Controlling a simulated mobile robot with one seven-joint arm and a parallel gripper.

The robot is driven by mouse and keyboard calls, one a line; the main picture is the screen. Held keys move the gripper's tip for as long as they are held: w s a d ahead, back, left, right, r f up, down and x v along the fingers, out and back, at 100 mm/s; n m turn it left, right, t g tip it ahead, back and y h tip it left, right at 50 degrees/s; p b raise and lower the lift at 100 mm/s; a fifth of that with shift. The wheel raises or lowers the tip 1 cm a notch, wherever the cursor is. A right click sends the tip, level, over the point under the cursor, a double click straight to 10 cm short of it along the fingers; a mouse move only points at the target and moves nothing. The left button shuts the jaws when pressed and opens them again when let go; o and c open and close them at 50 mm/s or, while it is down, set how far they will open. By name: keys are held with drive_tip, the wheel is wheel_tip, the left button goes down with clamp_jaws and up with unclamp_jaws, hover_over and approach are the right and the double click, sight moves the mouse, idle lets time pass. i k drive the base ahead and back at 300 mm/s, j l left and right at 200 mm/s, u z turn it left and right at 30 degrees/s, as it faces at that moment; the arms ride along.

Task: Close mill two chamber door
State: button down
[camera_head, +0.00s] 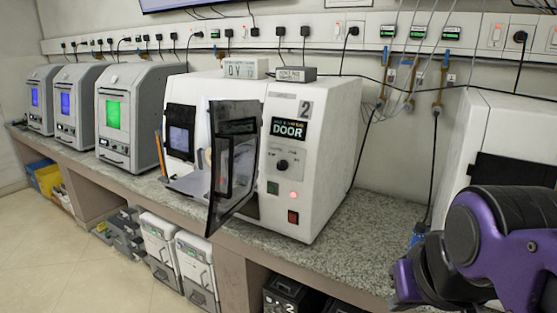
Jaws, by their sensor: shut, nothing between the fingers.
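Mill two (330,130) is the white machine in the middle of the bench, marked with a "2". Its small screen (288,131) reads "DOOR", and a red light glows on its front panel. Its chamber door (234,165), a clear panel in a dark frame, stands open and juts out from the front. The chamber interior shows partly behind and left of the door. My arm's purple and black links show at the lower right, apart from the mill. My gripper's fingers are not in view.
Small labelled boxes (246,68) sit on top of the mill. Several grey machines stand to the left. Another white machine (515,135) stands at right. Cables hang along the wall.

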sight(233, 123)
drive_tip(key=i+j+z, duration=0.1)
drive_tip(key=z, duration=0.35)
drive_tip(key=j+z, duration=0.35)
drive_tip(key=z, duration=0.15)
drive_tip(key=j, duration=1.7)
drive_tip(key=u, duration=0.05)
